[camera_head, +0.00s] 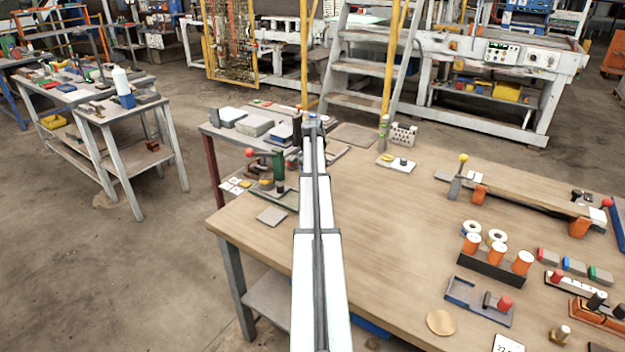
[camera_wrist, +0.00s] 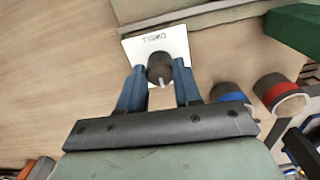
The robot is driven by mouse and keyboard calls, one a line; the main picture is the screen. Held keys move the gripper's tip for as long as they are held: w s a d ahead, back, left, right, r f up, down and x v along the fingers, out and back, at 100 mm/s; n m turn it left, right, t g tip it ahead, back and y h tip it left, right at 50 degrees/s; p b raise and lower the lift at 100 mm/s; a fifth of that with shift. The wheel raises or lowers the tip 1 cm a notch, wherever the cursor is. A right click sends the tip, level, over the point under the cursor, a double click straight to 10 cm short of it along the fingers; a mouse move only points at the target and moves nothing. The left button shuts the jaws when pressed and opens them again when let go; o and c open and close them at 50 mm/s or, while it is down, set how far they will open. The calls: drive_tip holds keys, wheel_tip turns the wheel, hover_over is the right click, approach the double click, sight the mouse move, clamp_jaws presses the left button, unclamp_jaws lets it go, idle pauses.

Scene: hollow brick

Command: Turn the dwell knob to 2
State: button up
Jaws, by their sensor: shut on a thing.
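In the wrist view, a dark round knob (camera_wrist: 160,66) with a pale pointer mark stands on a white plate (camera_wrist: 176,46). The pointer mark faces the lower edge of this view. Small dark lettering on the plate is turned over and I cannot read it surely; no number 2 can be made out. My gripper (camera_wrist: 160,82) has its two blue fingers on either side of the knob and is shut on it. In the head view my arm reaches the back left of the workbench, and its links hide the fingers and the held knob.
A blue-banded roll (camera_wrist: 232,95) and a red-banded roll (camera_wrist: 280,95) lie right of the knob in the wrist view, below a green block (camera_wrist: 295,30). In the head view, a red-tipped lever (camera_head: 249,153) stands left of my arm. The workbench's middle (camera_head: 390,230) is clear.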

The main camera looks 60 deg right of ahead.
drive_tip(key=o, duration=1)
drive_tip(key=shift+o, duration=0.2)
wheel_tip(320, 180, up, 14)
drive_tip(key=shift+f, duration=0.1)
idle(0.3)
